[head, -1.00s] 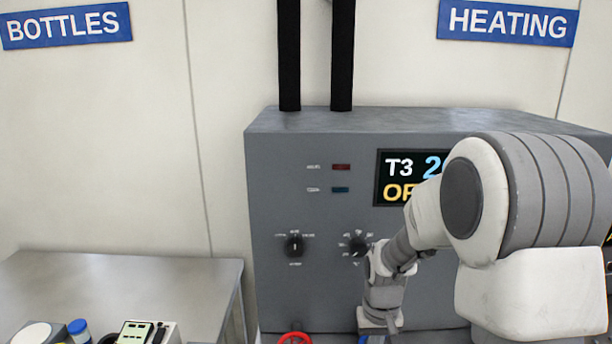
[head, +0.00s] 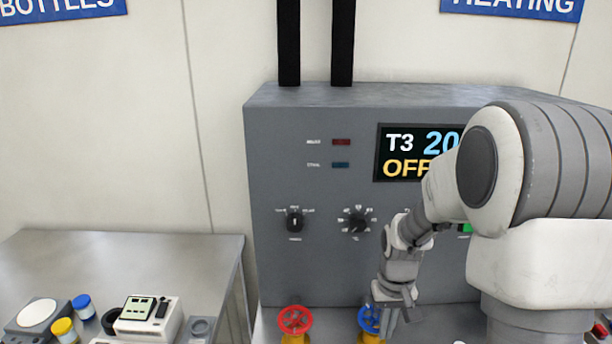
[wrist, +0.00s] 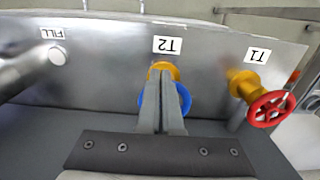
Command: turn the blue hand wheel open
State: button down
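The blue hand wheel (head: 366,318) sits on a yellow valve body low in front of the grey cabinet, partly hidden by my gripper (head: 397,308) in the head view. In the wrist view the blue wheel (wrist: 185,97) shows on both sides of my gripper (wrist: 162,84), on the yellow valve under the T2 label. The two grey fingers lie close together, shut, and point at the middle of the wheel. I cannot tell whether the fingertips touch it. No object shows between them.
A red hand wheel (head: 295,320) on a yellow valve stands left of the blue one; in the wrist view it is at the right under T1. The cabinet display (head: 405,153) reads T3 and OFF. A bench (head: 190,255) with bottles and instruments is at the left.

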jog(key=shift+w+d, duration=0.25)
jog(key=shift+d, duration=0.2)
dwell(0.4)
jog(key=shift+s+d, duration=0.15)
jog(key=shift+s, duration=0.15)
notch_tip(320, 180, up, 6)
jog(key=p, duration=0.4)
jog(key=shift+s, duration=0.15)
